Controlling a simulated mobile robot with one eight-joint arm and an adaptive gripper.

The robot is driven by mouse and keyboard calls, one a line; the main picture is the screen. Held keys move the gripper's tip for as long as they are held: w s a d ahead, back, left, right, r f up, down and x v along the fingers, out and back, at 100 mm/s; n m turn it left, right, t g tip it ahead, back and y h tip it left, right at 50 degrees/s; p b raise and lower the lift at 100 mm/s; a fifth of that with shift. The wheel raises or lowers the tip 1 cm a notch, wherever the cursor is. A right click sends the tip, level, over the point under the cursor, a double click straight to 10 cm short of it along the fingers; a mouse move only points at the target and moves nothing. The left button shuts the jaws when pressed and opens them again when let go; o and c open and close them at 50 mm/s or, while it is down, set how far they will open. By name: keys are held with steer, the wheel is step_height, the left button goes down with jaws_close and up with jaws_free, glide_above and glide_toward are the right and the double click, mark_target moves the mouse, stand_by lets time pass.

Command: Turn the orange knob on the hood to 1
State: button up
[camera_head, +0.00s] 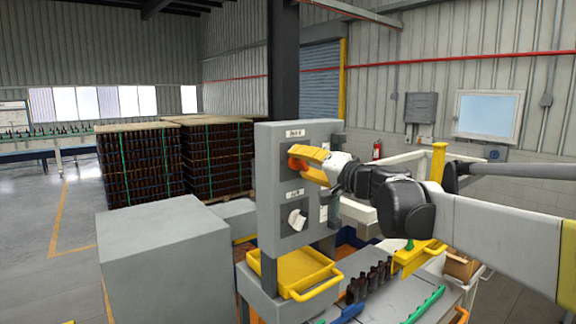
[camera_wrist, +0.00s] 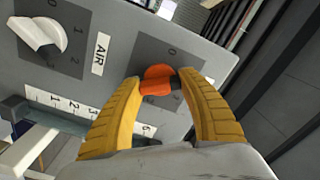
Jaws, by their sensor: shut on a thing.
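The orange knob (camera_head: 297,163) is on the upper part of a grey panel (camera_head: 266,190), under a small white label. My gripper (camera_head: 303,163) has yellow fingers that reach the knob from the right. In the wrist view the orange knob (camera_wrist: 158,82) sits between the two fingertips (camera_wrist: 160,86), which are shut on it. Around it is a dark grey plate with a "0" above and a "3" at its lower right; other marks are hidden by the fingers and knob. Which mark the knob points to cannot be told.
A white knob (camera_head: 297,220) is lower on the same panel; the wrist view shows it (camera_wrist: 38,36) beside an "AIR" label (camera_wrist: 101,53). Below the panel are a yellow tray (camera_head: 300,268) and several dark bottles (camera_head: 368,281). A grey box (camera_head: 155,260) stands at left.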

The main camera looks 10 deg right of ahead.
steer(key=shift+m, duration=0.4)
steer(key=o, duration=1.2)
steer(key=v, duration=1.2)
